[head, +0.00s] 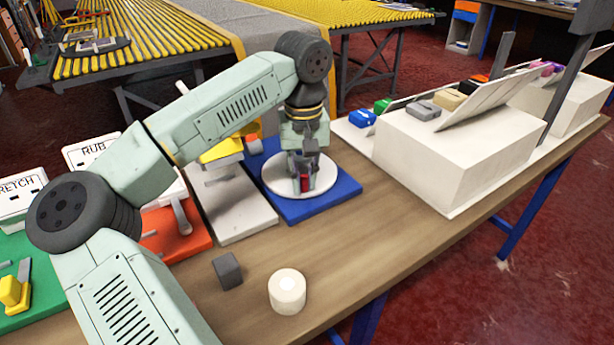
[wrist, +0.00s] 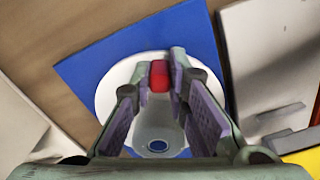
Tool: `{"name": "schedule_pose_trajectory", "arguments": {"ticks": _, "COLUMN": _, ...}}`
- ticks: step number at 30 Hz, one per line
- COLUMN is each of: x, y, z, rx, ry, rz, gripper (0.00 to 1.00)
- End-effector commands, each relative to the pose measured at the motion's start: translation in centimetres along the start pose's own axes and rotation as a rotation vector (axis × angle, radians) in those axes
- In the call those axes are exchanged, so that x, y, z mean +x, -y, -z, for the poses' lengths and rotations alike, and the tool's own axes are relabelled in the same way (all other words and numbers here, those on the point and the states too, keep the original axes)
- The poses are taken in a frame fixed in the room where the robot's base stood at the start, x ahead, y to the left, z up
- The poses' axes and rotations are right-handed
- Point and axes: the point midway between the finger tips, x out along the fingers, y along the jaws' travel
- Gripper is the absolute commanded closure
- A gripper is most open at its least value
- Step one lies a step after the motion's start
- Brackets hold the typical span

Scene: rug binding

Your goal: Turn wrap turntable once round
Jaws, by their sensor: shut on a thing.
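The wrap turntable is a round white disc (head: 325,177) on a blue base board (head: 343,190) on the wooden bench. In the wrist view the disc (wrist: 108,98) and its blue base (wrist: 82,70) lie below my gripper. A red knob (head: 305,183) stands on the disc near its front edge. My gripper (head: 304,172) points down over the disc and is shut on the red knob. In the wrist view the red knob (wrist: 160,76) sits between the fingertips (wrist: 162,82). The far part of the disc is partly hidden by my gripper.
A dark grey block (head: 227,271) and a white cylinder (head: 287,291) stand on the bench in front. A white board (head: 240,212) and an orange board (head: 178,235) lie left of the turntable. A large white box stand (head: 450,150) is at the right.

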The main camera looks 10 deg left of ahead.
Motion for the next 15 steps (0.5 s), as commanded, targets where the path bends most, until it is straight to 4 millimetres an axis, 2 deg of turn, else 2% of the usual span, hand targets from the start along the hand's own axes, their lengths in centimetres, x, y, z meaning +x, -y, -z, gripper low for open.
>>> {"name": "schedule_pose_trajectory", "arguments": {"ticks": 15, "x": 0.00, "y": 0.25, "z": 0.04, "rx": 0.034, "ry": -0.001, "rz": -0.001, "gripper": 1.00}}
